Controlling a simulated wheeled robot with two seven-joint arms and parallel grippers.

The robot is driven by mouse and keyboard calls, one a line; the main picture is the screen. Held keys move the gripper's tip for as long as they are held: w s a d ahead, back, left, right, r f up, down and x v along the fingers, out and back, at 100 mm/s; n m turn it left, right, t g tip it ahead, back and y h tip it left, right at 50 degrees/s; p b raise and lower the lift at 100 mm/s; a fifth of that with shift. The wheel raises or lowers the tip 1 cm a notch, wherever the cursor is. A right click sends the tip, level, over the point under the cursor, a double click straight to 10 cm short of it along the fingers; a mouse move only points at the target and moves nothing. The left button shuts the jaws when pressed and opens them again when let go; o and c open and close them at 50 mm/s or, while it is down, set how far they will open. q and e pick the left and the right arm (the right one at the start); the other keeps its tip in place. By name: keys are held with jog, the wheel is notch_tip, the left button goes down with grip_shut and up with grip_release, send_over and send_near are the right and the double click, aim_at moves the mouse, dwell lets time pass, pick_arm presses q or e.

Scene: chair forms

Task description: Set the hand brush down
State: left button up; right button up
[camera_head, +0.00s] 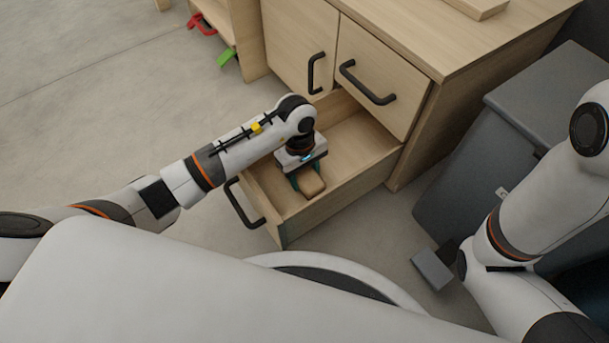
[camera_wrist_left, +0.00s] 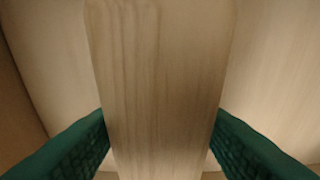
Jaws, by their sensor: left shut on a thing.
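The hand brush (camera_head: 309,184) shows as a pale wooden block inside the open drawer (camera_head: 345,188). My left gripper (camera_head: 308,181) reaches down into the drawer from above and is shut on the brush. In the left wrist view the brush's wooden body (camera_wrist_left: 160,75) runs up the middle, with green fingers (camera_wrist_left: 160,145) on both sides of it. Its bristles are hidden. I cannot tell whether the brush touches the drawer floor. My right gripper does not show; only part of the right arm is in view.
The wooden cabinet (camera_head: 455,35) stands behind the drawer, with a closed drawer and a door with black handles. A dark grey bin (camera_head: 470,165) stands to the right. Red (camera_head: 203,24) and green (camera_head: 227,57) things are at the shelf on the left. The drawer floor beyond my gripper looks clear.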

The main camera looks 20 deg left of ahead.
pick_arm(q)
jog(key=shift+f, duration=0.15)
jog(key=o, duration=1)
jog(key=shift+o, duration=0.2)
jog(key=r+p, duration=0.2)
jog(key=r, duration=0.1)
jog(key=r+p, duration=0.3)
jog(key=r, duration=0.1)
jog(key=w+a+r+p, duration=0.1)
jog(key=r+p, duration=0.1)
jog(key=r, duration=0.1)
jog(key=shift+a+r+p, duration=0.1)
jog(key=shift+r+p, duration=0.25)
jog(key=shift+r, duration=0.45)
jog(key=shift+a+r+p, duration=0.1)
jog(key=shift+r+p, duration=0.25)
jog(key=shift+p, duration=0.05)
